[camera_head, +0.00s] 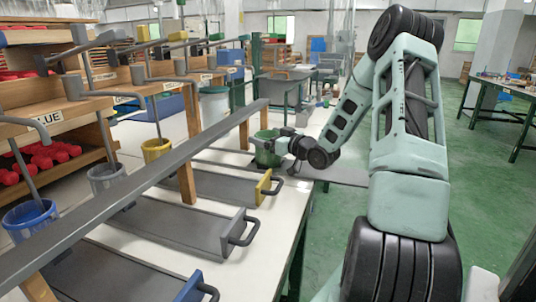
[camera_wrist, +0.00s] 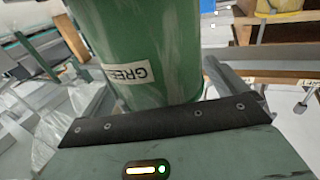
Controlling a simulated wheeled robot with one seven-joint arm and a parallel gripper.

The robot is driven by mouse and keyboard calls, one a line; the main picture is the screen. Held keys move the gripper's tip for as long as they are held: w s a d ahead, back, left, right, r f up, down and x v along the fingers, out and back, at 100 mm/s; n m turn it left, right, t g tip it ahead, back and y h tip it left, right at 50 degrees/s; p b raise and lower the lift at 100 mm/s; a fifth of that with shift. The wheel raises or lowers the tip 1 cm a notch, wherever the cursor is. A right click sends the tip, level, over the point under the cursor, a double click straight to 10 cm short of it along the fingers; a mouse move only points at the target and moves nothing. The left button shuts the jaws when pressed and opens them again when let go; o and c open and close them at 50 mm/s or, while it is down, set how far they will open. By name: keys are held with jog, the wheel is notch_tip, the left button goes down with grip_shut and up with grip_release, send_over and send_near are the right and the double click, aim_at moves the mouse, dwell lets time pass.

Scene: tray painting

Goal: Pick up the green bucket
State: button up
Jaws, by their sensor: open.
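The green bucket (camera_head: 266,152) stands upright at the far end of the white bench in the head view. In the wrist view the bucket (camera_wrist: 150,50) fills the upper middle, with a white label reading part of "GREEN" upside down. My gripper (camera_head: 279,146) is right at the bucket's right side, reaching in level from the right. In the wrist view its open fingers lie to either side of the bucket. I cannot tell whether they touch it. The bucket's far side is hidden.
Grey trays with yellow (camera_head: 264,187) and blue (camera_head: 190,289) edges lie on the bench. A long grey rail (camera_head: 150,182) on wooden posts runs beside them. Yellow (camera_head: 156,150), grey (camera_head: 108,182) and blue (camera_head: 30,222) buckets stand at left. Green floor (camera_head: 330,230) is open at right.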

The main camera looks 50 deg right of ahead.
jog(key=c, duration=1.7)
